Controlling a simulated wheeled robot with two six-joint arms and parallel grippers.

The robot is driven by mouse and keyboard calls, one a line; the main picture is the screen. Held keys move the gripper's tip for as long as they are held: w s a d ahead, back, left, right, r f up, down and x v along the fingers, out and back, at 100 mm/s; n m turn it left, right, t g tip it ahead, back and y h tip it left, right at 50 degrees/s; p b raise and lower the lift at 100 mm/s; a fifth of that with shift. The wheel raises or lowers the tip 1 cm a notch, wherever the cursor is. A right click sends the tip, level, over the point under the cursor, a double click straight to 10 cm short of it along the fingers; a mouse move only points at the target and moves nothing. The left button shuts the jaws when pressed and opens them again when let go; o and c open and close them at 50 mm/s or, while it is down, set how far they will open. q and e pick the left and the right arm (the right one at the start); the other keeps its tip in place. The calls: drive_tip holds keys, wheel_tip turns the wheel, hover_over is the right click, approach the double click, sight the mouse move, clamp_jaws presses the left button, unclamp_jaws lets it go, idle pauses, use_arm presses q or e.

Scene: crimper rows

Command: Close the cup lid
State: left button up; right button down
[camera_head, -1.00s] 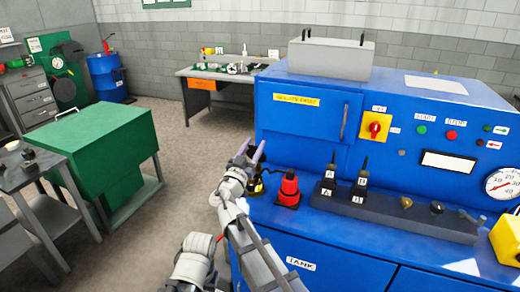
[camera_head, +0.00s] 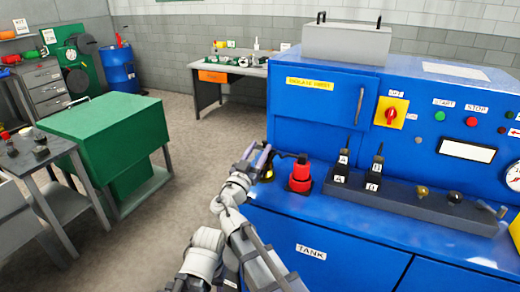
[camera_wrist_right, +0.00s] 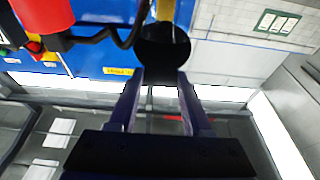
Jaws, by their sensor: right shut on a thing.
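My right gripper (camera_head: 257,154) is at the left front corner of the blue bench, beside a small gold-coloured cup (camera_head: 268,174). The cup is partly hidden by the gripper and arm. In the right wrist view, the two purple-grey fingers are shut on a dark round piece, which looks like the cup lid (camera_wrist_right: 163,50), at their tips. Its hinge and how far it stands open cannot be made out. My left gripper is not in view.
A red bottle-shaped object (camera_head: 300,178) with a black cable stands just right of the cup. A dark block (camera_head: 400,203) with labelled black handles lies farther right. The blue cabinet (camera_head: 315,124) rises behind. Open floor lies left, before a green cabinet (camera_head: 108,135).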

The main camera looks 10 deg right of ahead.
drive_tip(key=shift+s+a+f+b, duration=0.1)
drive_tip(key=shift+s+f+b, duration=0.1)
drive_tip(key=shift+f+b, duration=0.4)
drive_tip(key=shift+s+a+f+b, duration=0.1)
drive_tip(key=shift+s+f+b, duration=0.1)
drive_tip(key=shift+f+b, duration=0.4)
drive_tip(key=shift+f, duration=0.2)
drive_tip(key=shift+c, duration=1.6)
unclamp_jaws()
drive_tip(key=shift+r, duration=0.2)
wheel_tip(320, 180, up, 10)
drive_tip(key=p, duration=1)
drive_tip(key=shift+f, duration=0.15)
